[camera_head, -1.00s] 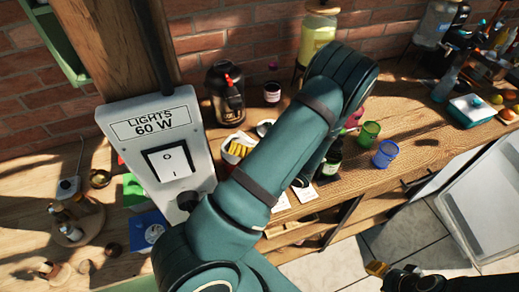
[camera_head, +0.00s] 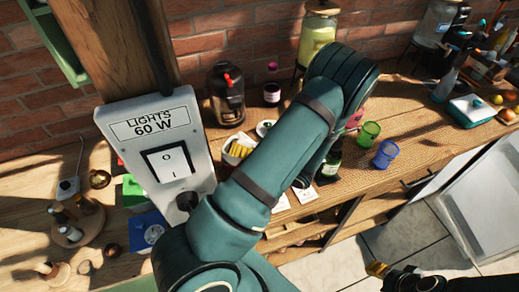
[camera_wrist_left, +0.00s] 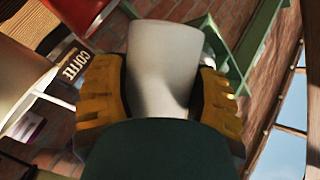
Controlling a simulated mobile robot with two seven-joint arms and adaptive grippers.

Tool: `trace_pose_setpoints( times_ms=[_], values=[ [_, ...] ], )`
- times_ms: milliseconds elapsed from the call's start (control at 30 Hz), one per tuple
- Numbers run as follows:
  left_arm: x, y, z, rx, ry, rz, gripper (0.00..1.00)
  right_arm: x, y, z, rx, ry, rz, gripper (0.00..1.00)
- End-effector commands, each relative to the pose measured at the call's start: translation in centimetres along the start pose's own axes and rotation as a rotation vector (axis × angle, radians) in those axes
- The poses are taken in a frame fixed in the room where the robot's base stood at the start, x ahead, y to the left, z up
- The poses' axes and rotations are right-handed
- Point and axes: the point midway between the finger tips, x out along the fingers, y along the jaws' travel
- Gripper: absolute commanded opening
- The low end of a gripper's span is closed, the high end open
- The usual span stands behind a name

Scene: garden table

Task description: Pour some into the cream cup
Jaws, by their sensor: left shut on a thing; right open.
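A pale, cream-white cup-shaped thing (camera_wrist_left: 165,60) is between the two yellow-brown fingers of my left gripper (camera_wrist_left: 163,85) in the left wrist view. The gripper is shut on it. Its contents do not show, and I cannot tell whether it is the task's cream cup. In the head view my teal left arm hides this gripper and what it holds. My right gripper (camera_head: 378,268) is open and empty at the lower right, in front of the counter, with only a yellow fingertip clear. No other cream cup can be made out in the head view.
A green cup (camera_head: 369,133) and a blue cup (camera_head: 385,153) stand on the wooden counter right of my arm. A black-topped jug (camera_head: 226,95) and a yellow-filled dispenser (camera_head: 317,35) stand behind. A light-switch box (camera_head: 160,140) is at left.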

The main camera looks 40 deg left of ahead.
Motion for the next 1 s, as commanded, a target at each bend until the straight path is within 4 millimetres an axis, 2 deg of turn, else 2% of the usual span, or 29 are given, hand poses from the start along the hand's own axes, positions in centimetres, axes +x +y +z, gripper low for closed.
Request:
trace_pose_setpoints(
  times_ms=[33,67,200,533,767,1000],
  values=[
    [0.0,-0.9,-0.7,-0.069,-0.025,0.028,0.19,-0.9,-0.4,-0.1,-0.001,-0.001,0.0,0.47],
    [0.0,-1.0,-0.8,-0.123,-0.043,0.051,0.19,-0.8,-0.3,-0.1,-0.001,0.0,-0.001,0.47],
    [0.3,-0.4,0.4,-0.258,-0.086,0.105,0.19,-0.5,-0.2,-0.1,-0.001,0.0,-0.001,0.47],
    [1.0,-1.8,0.8,-0.383,-0.126,0.156,0.19,-0.5,-0.2,-0.1,-0.001,0.0,0.0,0.47],
    [1.7,-1.8,2.2,-0.519,-0.17,0.211,0.19,-0.1,0.0,0.0,0.0,0.0,0.0,0.47],
    [2.0,-2.4,2.1,-0.584,-0.19,0.237,0.19,-0.4,-0.2,-0.1,-0.001,0.0,0.0,0.47]
  ],
)
